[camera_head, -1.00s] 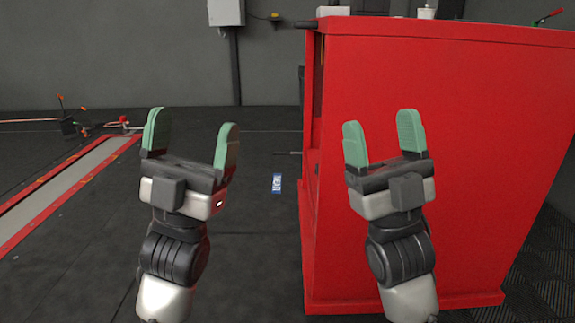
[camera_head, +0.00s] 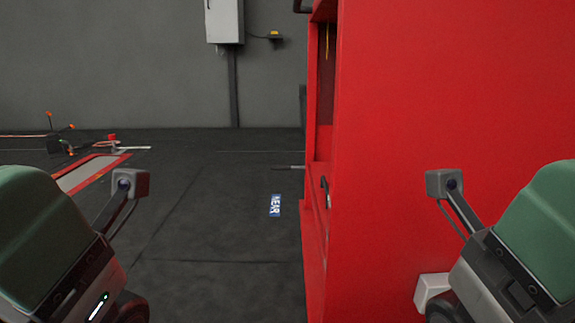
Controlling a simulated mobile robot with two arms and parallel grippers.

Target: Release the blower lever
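I cannot pick out the blower lever with certainty. A thin dark bar (camera_head: 290,167) sticks out left from the red cabinet (camera_head: 440,110), low on its open side, and a small dark handle-like part (camera_head: 324,190) shows on that same side. My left gripper (camera_head: 45,235) is large and close at the lower left edge. My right gripper (camera_head: 535,240) is close at the lower right, in front of the red cabinet face. Only part of each shows, with green covering and a small camera on a stalk. Their fingertips cannot be made out, and I see nothing held.
A blue label (camera_head: 275,205) lies on the dark floor left of the cabinet. A red-edged ramp or track (camera_head: 90,172) and orange-tipped equipment (camera_head: 62,140) are at the left. A grey wall box (camera_head: 224,20) hangs at the back.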

